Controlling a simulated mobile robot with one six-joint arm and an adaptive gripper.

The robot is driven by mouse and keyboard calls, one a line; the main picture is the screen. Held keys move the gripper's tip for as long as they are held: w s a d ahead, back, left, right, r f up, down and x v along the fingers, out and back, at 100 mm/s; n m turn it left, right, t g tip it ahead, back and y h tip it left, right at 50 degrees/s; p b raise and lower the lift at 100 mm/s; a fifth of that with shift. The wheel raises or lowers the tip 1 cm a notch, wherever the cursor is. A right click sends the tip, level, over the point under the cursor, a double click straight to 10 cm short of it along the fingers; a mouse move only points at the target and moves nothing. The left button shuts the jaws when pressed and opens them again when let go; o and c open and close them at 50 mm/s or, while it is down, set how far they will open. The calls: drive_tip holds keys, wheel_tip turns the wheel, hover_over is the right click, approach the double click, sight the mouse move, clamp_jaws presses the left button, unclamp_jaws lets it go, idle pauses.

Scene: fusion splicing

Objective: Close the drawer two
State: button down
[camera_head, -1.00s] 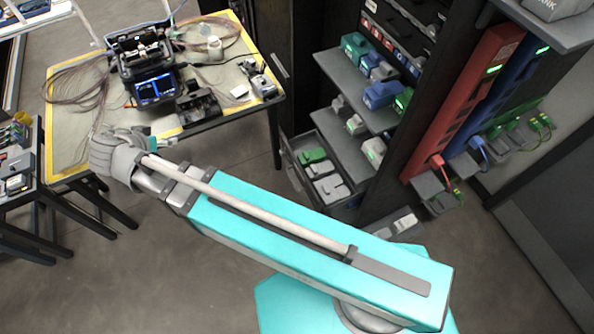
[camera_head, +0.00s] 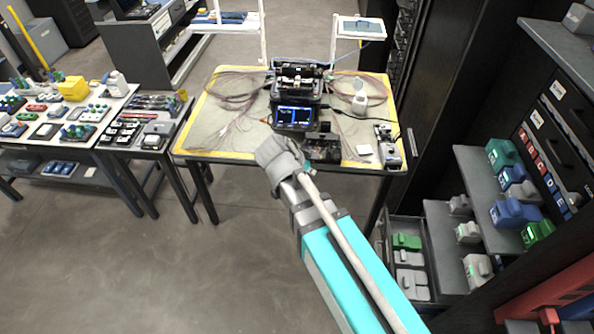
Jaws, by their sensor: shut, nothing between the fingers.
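An open drawer (camera_head: 429,226) is pulled out at the lower right, at the foot of the dark cabinet beside the splicing table. It holds a green box and several grey ones. I see no number on it, so I cannot tell whether it is drawer two. My gripper (camera_head: 302,168) is at the far end of my arm, in front of the table's near edge and well to the left of the drawer. It is shut and empty. It shows small, and the wrist partly hides its fingers.
The yellow-edged table (camera_head: 235,157) bears a fusion splicer (camera_head: 296,100), cables and small tools. Shelves (camera_head: 470,165) with coloured boxes and black labelled drawers (camera_head: 560,98) stand at right. Tool-covered benches (camera_head: 150,143) stand at left. The floor (camera_head: 150,265) at lower left is clear.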

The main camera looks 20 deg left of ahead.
drive_tip(key=d+f+n+g+y+b, duration=0.1)
drive_tip(key=d+f+b, duration=0.3)
drive_tip(key=d, duration=0.7)
drive_tip(key=d+f+n+g+y+b, duration=0.1)
drive_tip(key=d+f+g+b, duration=0.2)
drive_tip(key=d+f+b, duration=0.2)
drive_tip(key=d+f+n+g+y+b, duration=0.2)
drive_tip(key=d+f+b, duration=0.3)
drive_tip(key=d+f, duration=0.5)
drive_tip(key=shift+s+d+g, duration=0.3)
drive_tip(key=shift+d, duration=3.5)
drive_tip(key=shift+a, duration=0.15)
